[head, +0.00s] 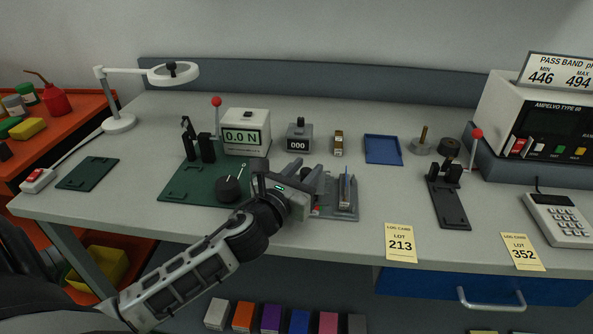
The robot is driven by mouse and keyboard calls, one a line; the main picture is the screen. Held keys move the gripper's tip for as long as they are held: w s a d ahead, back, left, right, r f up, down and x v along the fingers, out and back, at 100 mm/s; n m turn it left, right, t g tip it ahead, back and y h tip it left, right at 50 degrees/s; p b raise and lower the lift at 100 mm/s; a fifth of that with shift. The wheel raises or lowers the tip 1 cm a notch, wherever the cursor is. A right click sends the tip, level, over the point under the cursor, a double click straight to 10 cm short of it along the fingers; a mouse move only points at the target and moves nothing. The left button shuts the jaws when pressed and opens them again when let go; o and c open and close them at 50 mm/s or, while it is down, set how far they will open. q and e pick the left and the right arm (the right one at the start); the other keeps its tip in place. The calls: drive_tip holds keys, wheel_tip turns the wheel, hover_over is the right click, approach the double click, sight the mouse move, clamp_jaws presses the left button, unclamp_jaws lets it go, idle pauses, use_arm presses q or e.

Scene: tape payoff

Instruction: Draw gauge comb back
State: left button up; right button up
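My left gripper (321,185) reaches in from the lower left, over the right edge of the green base plate. Its two grey fingers look apart, pointing right towards a small grey fixture (350,209). I see nothing between them. An upright piece with a blue strip (345,188) stands on the fixture, just right of the fingertips. No part is clearly recognisable as the gauge comb; the gripper hides the fixture's left side. A white gauge box (246,133) behind reads 0.0 N. My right gripper is not in view.
The green base plate (185,184) carries a black knob (229,189) and a red-balled lever (216,102). A counter reading 000 (299,137), a blue tray (384,150) and a black stand (449,202) stand farther back and right.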

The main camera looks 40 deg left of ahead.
use_arm(q)
drive_tip(key=shift+s+f, duration=0.1)
drive_tip(key=shift+s, duration=0.25)
drive_tip(key=s+d+b, duration=0.1)
drive_tip(key=s+b, duration=0.2)
drive_tip(key=s, duration=1.2)
drive_tip(key=shift+d, duration=0.15)
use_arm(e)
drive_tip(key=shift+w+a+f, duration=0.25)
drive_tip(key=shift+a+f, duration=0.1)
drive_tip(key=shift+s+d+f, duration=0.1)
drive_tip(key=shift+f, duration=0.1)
